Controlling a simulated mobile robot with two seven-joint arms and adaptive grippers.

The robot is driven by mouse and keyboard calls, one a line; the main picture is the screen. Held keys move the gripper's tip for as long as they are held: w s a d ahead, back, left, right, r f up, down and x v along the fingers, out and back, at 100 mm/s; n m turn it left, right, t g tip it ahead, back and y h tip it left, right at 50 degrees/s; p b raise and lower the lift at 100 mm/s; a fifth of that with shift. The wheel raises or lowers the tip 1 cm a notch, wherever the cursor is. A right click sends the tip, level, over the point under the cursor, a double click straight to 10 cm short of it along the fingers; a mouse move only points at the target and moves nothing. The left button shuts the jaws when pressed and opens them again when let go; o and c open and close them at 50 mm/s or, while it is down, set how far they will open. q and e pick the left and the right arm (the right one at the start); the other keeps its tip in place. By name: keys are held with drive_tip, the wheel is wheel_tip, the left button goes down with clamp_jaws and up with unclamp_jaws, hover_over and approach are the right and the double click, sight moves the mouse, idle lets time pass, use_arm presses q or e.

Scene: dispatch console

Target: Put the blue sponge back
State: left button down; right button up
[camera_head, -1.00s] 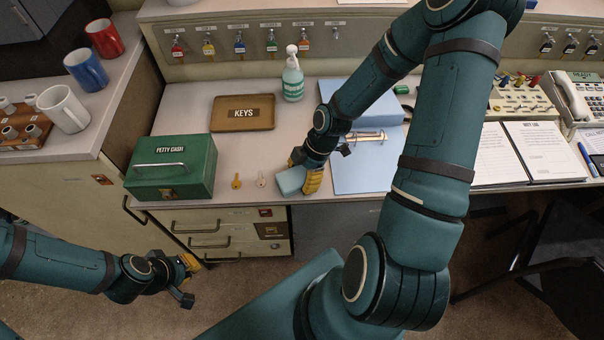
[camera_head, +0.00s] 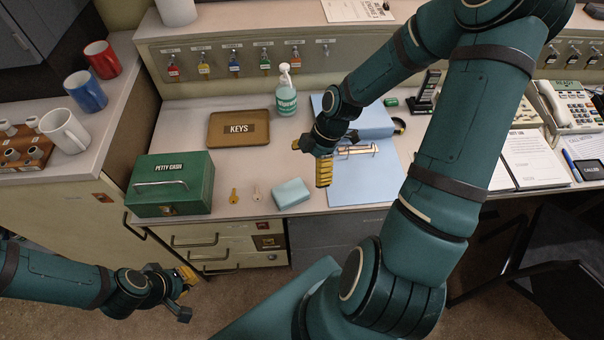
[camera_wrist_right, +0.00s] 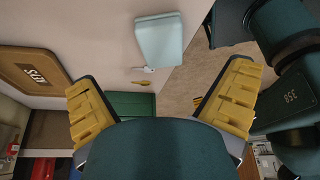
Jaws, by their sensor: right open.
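The light blue sponge (camera_head: 291,193) lies on the desk near its front edge, right of two small keys. It also shows in the right wrist view (camera_wrist_right: 160,40), lying free on the desk top. My right gripper (camera_head: 324,170) is above the desk, to the right of the sponge and apart from it. Its yellow fingers are spread and empty in the right wrist view (camera_wrist_right: 160,105). My left gripper (camera_head: 188,286) is low at the left, in front of the drawers and away from the desk top; its fingers show only partly.
A green petty cash box (camera_head: 171,184) stands left of the keys (camera_head: 234,196). A brown KEYS tray (camera_head: 238,129) and a soap bottle (camera_head: 286,92) are behind. A blue folder (camera_head: 360,182) lies under my right arm. Mugs (camera_head: 64,130) stand at far left.

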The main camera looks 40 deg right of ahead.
drive_tip(key=v, duration=0.2)
drive_tip(key=shift+d+r+p, duration=0.2)
drive_tip(key=shift+r+p, duration=0.05)
drive_tip(key=shift+p, duration=0.05)
idle(0.4)
